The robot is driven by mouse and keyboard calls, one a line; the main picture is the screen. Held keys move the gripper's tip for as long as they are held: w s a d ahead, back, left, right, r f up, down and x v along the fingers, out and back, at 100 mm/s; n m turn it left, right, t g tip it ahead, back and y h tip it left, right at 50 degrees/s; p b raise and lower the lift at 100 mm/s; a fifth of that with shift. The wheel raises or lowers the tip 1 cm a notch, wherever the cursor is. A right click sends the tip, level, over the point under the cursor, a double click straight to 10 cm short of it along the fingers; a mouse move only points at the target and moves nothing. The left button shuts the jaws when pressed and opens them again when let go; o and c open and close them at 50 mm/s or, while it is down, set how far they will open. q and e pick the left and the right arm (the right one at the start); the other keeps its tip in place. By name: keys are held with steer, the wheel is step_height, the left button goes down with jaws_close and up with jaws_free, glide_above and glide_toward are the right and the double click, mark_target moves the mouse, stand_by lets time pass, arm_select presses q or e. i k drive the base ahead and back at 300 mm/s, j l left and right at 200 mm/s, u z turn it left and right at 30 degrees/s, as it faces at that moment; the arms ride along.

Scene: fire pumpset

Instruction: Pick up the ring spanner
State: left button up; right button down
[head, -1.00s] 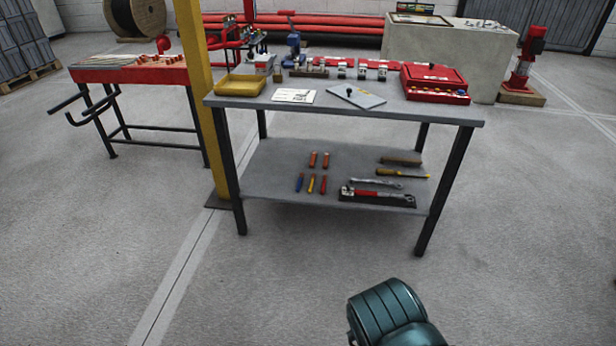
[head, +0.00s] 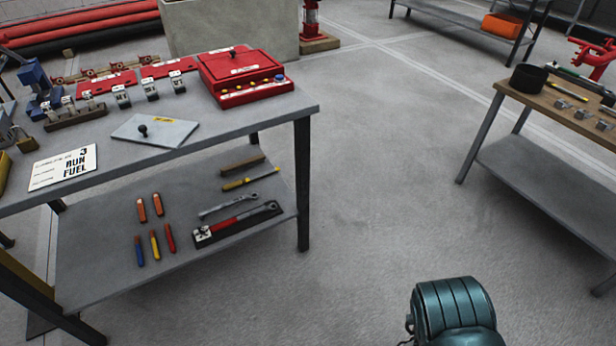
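A silver spanner (head: 230,205) lies flat on the lower shelf of the grey workbench, in the head view left of centre. It looks like the ring spanner, but the shape of its ends is too small to tell surely. It lies just behind a red-handled wrench (head: 236,222) in a dark tray. Neither of my grippers is in view.
The grey workbench (head: 215,132) carries a red case (head: 243,75) on top. Several coloured tools and a yellow-handled tool (head: 250,178) share its lower shelf. A second bench (head: 540,102) with tools stands at right. Open floor (head: 390,160) lies between them.

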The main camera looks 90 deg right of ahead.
mark_target(250, 198)
steer(key=j+z, duration=0.15)
steer(key=z, duration=0.35)
steer(key=i+j+z, duration=0.1)
steer(key=j+z, duration=0.15)
steer(key=z, duration=0.2)
steer(key=j+z, duration=0.15)
steer(key=z, duration=0.35)
steer(key=j+z, duration=0.2)
steer(key=z, duration=0.25)
steer(key=i+j+z, duration=0.25)
steer(key=i+z, duration=0.15)
steer(key=i+j+z, duration=0.75)
steer(key=i+j, duration=0.1)
steer(key=j, duration=0.05)
